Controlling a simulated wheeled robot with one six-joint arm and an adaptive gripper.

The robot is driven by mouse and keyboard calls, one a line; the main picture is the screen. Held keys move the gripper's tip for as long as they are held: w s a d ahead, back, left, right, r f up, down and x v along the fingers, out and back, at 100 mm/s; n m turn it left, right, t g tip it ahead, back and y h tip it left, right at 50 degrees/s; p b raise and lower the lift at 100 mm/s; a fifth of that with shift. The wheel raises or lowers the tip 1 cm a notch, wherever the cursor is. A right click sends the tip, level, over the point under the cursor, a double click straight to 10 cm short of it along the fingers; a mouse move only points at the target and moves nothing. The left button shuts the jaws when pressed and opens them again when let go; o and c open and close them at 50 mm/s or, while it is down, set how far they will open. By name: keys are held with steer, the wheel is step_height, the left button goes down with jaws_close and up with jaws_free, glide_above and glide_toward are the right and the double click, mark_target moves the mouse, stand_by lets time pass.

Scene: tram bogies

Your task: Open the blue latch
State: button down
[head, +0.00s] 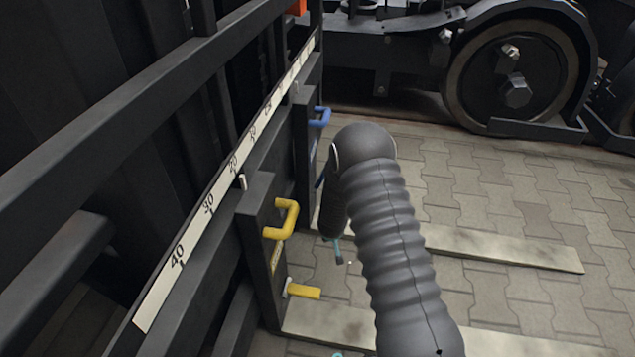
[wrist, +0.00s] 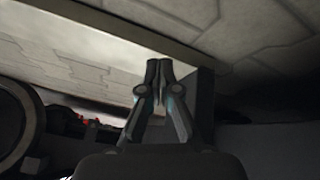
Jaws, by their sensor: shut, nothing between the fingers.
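The blue latch (head: 320,118) shows in the head view as a blue handle on a dark upright post, left of my arm. A second bit of blue (head: 319,182) lower on that post is mostly hidden behind my arm. In the wrist view my gripper (wrist: 158,66) has its fingertips together with nothing between them. In the head view my arm hides most of it, and only a small dark and teal part shows below the forearm. I cannot make out the blue latch in the wrist view, and contact with it cannot be told.
A nearer post carries a yellow handle (head: 283,219) and a yellow peg (head: 304,291). A numbered scale strip (head: 207,205) runs along the dark frame at left. Pale planks (head: 500,249) lie on the paving. A bogie wheel (head: 517,75) stands at the back right. Open paving lies right of my arm.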

steer(key=f+n+t, duration=0.1)
steer(key=n, duration=0.1)
steer(key=n+t+y, duration=0.3)
steer(key=n+t, duration=0.7)
steer(key=t, duration=0.2)
glide_toward(320, 180)
step_height(320, 180, up, 2)
steer(key=s+a, duration=0.1)
steer(key=w+a+r+b, duration=0.1)
steer(key=w, duration=0.8)
steer(key=shift+w+r, duration=0.1)
